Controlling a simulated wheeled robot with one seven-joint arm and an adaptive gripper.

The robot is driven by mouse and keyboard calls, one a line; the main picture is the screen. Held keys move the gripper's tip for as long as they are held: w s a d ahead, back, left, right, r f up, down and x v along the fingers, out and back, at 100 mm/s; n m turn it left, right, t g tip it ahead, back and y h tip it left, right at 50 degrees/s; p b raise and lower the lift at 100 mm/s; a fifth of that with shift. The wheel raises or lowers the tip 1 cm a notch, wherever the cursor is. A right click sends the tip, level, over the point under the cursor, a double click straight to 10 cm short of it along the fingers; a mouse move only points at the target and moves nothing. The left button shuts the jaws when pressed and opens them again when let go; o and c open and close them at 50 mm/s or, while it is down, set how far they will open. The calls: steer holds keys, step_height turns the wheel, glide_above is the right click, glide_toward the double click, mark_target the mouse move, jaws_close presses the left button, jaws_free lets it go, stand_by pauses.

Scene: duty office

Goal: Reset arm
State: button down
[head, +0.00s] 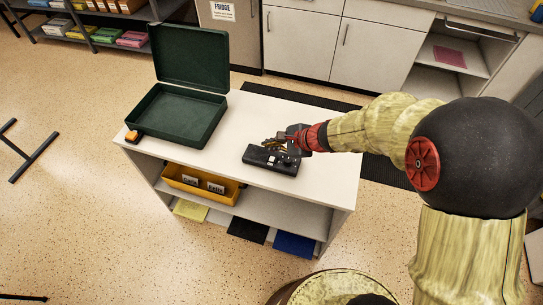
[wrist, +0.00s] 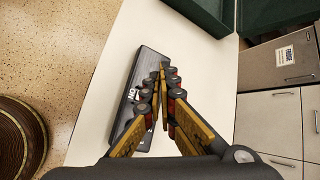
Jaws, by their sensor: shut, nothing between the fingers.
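My gripper (head: 279,143) is over the white tabletop, close above or beside a black box-like device (head: 262,158). In the wrist view my gripper (wrist: 163,72) has its yellow fingers brought together at the tips with nothing between them. The device (wrist: 149,65) lies behind and left of the fingers there, partly hidden by them. It has a dark top with small light markings. I cannot tell whether the fingers touch it. My arm reaches in from the right in the head view.
An open, empty-looking green case (head: 165,117) stands on the white table (head: 226,151), with a small orange and black object (head: 134,136) beside it. A yellow bin (head: 183,187) sits on the shelf below. Cabinets (head: 303,43) stand behind. The tabletop's right end is clear beneath my arm.

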stand_by(0.4)
steer(key=s+d+r+n+g+h, duration=0.1)
steer(key=s+r+n+g, duration=0.1)
steer(key=s+n, duration=0.45)
steer(key=s+d+r+n+g+h, duration=0.15)
steer(key=s+n, duration=0.25)
steer(key=s, duration=0.5)
steer(key=s+d+r+n+t+h, duration=0.1)
steer(key=s+d+r+n+h, duration=0.1)
steer(key=s+d+r, duration=0.3)
steer(key=s+d+r+n+t+h, duration=0.2)
steer(key=s+d+r+n, duration=0.2)
steer(key=d+r, duration=0.5)
step_height(320, 180, up, 3)
steer(key=shift+s+d+f+h, duration=0.15)
steer(key=shift+s+h, duration=0.2)
steer(key=shift+s, duration=0.35)
steer(key=c, duration=2.6)
jaws_free()
steer(key=shift+t, duration=0.25)
